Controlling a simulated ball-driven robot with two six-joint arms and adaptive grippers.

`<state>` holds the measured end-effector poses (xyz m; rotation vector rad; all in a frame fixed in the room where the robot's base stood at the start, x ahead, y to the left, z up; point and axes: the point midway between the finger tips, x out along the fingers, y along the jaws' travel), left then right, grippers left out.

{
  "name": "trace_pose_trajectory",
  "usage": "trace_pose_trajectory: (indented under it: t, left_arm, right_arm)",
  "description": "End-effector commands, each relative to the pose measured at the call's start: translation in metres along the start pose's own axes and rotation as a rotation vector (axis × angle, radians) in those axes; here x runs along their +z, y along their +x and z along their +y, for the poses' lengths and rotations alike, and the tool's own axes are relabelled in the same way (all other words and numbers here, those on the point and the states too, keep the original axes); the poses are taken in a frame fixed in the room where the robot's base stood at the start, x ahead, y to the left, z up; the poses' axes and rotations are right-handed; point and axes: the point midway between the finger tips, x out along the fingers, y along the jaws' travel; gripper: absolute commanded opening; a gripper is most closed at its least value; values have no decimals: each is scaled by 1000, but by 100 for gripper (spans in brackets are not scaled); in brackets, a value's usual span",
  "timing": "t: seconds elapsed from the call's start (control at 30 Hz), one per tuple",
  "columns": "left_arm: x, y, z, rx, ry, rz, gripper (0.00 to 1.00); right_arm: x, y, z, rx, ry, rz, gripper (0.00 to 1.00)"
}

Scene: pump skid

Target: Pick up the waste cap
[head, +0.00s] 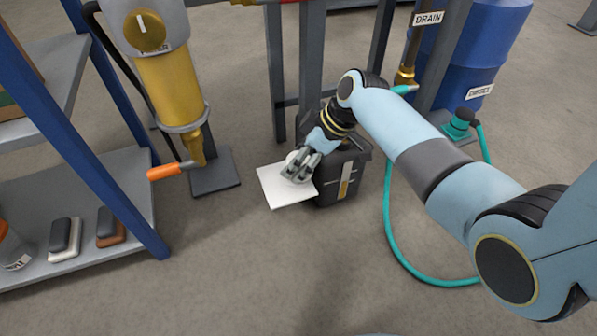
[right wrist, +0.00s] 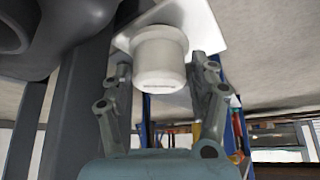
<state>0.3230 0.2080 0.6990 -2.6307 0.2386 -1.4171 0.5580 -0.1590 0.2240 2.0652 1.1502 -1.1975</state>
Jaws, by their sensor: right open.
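A short white cylinder with a wider rim, which looks like the waste cap (right wrist: 160,58), stands against a white square plate (head: 275,192). The plate sits low beside a dark bin. My right gripper (head: 298,172) is over the plate, with its fingers apart. In the right wrist view, its fingers (right wrist: 165,78) are on either side of the cap, with a gap visible at least on the left. I cannot tell whether either finger touches it. In the head view the gripper hides most of the cap. My left gripper is not in view.
The dark bin (head: 352,178) with a yellow stripe is right by the gripper. A teal hose (head: 392,235) curves over the floor at right. A yellow filter housing (head: 172,88) with an orange handle (head: 164,172) and a blue-posted shelf (head: 75,140) stand at left. The front floor is clear.

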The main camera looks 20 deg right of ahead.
Motion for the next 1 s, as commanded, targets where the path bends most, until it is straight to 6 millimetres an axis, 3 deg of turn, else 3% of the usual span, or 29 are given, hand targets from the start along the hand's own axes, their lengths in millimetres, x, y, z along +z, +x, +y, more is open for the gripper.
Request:
trace_pose_trajectory:
  t: [0.23,0.63,1.0]
  left_arm:
    - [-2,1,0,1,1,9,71]
    - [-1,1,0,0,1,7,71]
    - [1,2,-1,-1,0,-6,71]
  right_arm:
    - [0,0,0,1,0,0,61]
    - [0,0,0,1,0,0,9]
    - [-1,-2,0,1,-1,0,9]
